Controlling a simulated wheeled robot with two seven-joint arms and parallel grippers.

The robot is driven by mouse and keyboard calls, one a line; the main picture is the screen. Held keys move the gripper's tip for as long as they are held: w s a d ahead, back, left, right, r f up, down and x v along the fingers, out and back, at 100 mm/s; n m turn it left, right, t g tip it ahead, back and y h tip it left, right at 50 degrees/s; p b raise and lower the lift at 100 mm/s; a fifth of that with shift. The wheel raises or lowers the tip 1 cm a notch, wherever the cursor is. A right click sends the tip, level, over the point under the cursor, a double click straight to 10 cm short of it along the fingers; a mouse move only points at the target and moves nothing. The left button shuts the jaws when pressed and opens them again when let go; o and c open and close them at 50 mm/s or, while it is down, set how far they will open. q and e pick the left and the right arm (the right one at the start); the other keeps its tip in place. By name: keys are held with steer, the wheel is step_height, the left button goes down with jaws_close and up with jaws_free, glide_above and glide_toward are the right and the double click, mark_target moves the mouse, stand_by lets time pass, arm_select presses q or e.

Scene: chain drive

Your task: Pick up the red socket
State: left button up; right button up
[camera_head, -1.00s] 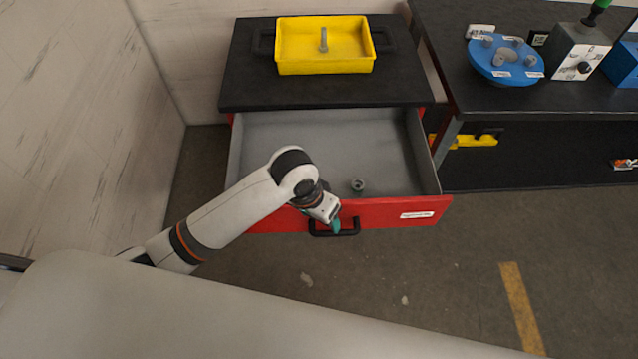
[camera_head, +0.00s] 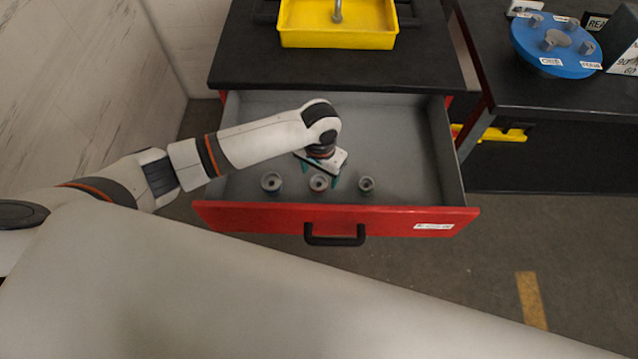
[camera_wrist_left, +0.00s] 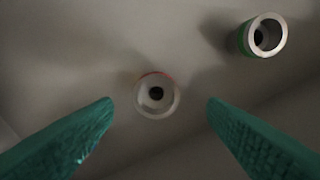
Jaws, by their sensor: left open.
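The red socket (camera_wrist_left: 156,96) is a grey ring with a dark hole and a thin red edge, on the drawer floor in the left wrist view. In the head view it is the middle socket (camera_head: 319,183) of three in the open drawer. My left gripper (camera_head: 321,181) is open over it, pointing down; its two green fingers (camera_wrist_left: 160,118) stand apart on either side of the socket without visible contact. A socket with a green band (camera_wrist_left: 262,36) sits at upper right in the wrist view. My right gripper is not in view.
The other two sockets stand left (camera_head: 271,182) and right (camera_head: 366,184) of the middle one. The drawer's red front (camera_head: 270,220) with a black handle is nearby. A yellow tray (camera_head: 300,35) sits on the cabinet top. A blue disc (camera_head: 540,60) is on the right bench.

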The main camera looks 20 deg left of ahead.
mark_target(319, 183)
arm_select(q)
steer(key=shift+f, duration=0.45)
steer(key=shift+w+f, duration=0.1)
steer(key=shift+f, duration=0.15)
steer(key=f, duration=0.4)
steer(key=shift+a+f, duration=0.2)
steer(key=shift+f, duration=0.25)
steer(key=shift+c, duration=0.6)
steer(key=c, duration=1.1)
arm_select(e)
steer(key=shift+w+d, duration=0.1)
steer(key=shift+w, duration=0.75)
